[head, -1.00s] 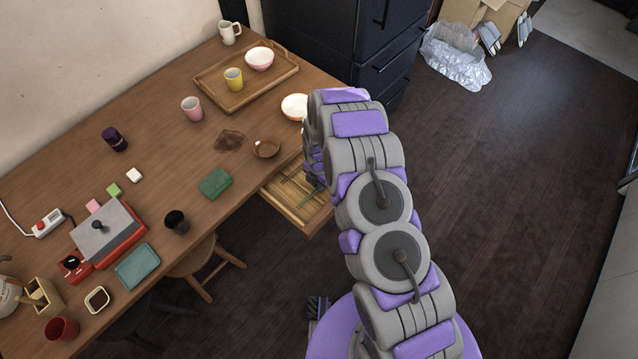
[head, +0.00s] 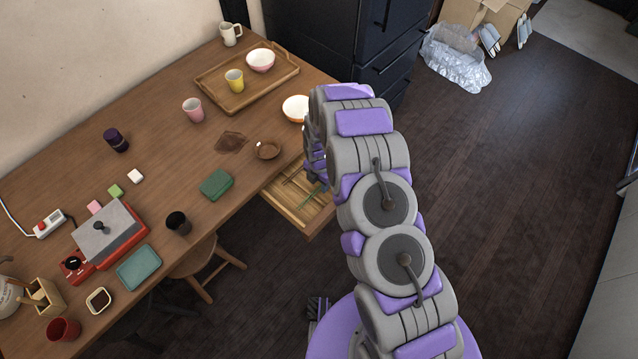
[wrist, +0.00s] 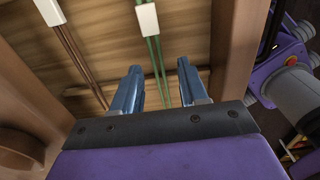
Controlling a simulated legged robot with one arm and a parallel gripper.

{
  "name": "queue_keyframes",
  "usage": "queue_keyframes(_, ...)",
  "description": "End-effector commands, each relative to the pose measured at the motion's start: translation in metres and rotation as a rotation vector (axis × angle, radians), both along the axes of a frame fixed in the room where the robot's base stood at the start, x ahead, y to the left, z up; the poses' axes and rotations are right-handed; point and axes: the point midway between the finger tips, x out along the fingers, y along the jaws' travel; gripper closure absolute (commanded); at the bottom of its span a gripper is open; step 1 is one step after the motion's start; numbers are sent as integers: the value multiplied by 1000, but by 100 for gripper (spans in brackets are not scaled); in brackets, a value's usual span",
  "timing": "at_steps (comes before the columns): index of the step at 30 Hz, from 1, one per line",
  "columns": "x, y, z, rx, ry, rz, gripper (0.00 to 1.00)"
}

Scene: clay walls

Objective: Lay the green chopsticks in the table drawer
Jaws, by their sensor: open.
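The green chopsticks (wrist: 154,50), with a white band round them, appear to lie in the open table drawer (head: 307,228), though the exact contact with its floor is hard to judge. They also show as a thin green line in the head view (head: 314,195). My gripper (wrist: 158,72) is open, with its two blue fingers pointing into the drawer. The green chopsticks run between the fingers in the wrist view, and neither finger closes on them. In the head view my arm hides most of the gripper and the drawer's right part.
Brown chopsticks (wrist: 77,48) with a white band lie left of the green pair in the drawer. The drawer's wooden side wall (wrist: 236,50) is close to my right finger.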

Motion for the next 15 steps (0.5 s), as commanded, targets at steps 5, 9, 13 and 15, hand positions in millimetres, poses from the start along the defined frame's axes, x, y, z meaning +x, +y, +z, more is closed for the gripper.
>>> queue_keyframes(5, 2, 0, 39, 2, -4, 0, 57)
queue_keyframes(9, 3, 0, 68, 2, -5, 0, 57)
queue_keyframes(13, 3, 1, 89, 2, -7, 0, 57)
queue_keyframes(15, 3, 1, 95, 1, -5, 0, 57)
